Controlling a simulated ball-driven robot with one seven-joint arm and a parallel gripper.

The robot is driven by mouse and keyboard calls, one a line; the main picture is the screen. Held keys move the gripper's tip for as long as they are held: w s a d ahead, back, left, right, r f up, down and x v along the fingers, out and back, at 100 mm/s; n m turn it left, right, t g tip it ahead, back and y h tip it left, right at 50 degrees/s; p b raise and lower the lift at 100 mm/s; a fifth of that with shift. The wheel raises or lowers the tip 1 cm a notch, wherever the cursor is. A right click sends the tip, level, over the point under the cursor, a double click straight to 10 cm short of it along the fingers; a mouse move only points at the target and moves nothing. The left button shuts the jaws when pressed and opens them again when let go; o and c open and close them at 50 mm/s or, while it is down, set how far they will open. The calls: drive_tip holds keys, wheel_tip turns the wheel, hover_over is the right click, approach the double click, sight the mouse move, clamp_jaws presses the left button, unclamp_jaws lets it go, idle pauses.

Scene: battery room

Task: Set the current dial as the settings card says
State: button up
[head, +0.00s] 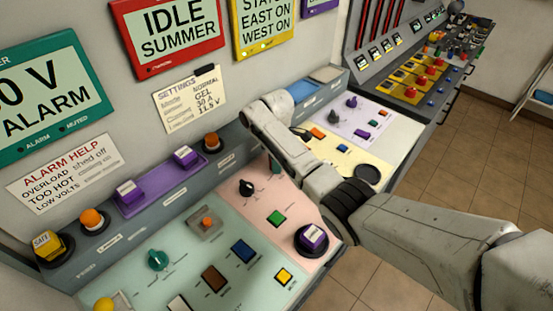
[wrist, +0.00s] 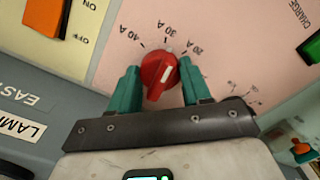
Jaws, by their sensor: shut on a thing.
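The red current dial (wrist: 157,73) sits on the pink panel in the wrist view, with a white line on its knob. Around its top are upside-down labels, among them 30 A and 20 A; the leftmost looks like 10 A or 40 A. The white line slants up toward the 30 A side, but its exact setting is unclear. The teal fingers of my gripper (wrist: 158,70) are shut on the dial from both sides. In the head view my arm hides the dial. The settings card (head: 190,100) on the wall reads NORMAL, GEL, 30 A and seemingly 11.5 V.
A cream panel with an orange switch (wrist: 45,17) adjoins the dial. The tiled floor (head: 470,160) at right is open.

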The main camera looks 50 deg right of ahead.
drive_tip(key=shift+n, duration=1.2)
drive_tip(key=o, duration=1.1)
drive_tip(key=shift+c, duration=0.2)
wheel_tip(320, 180, up, 11)
drive_tip(key=b, duration=0.1)
drive_tip(key=shift+f, duration=0.1)
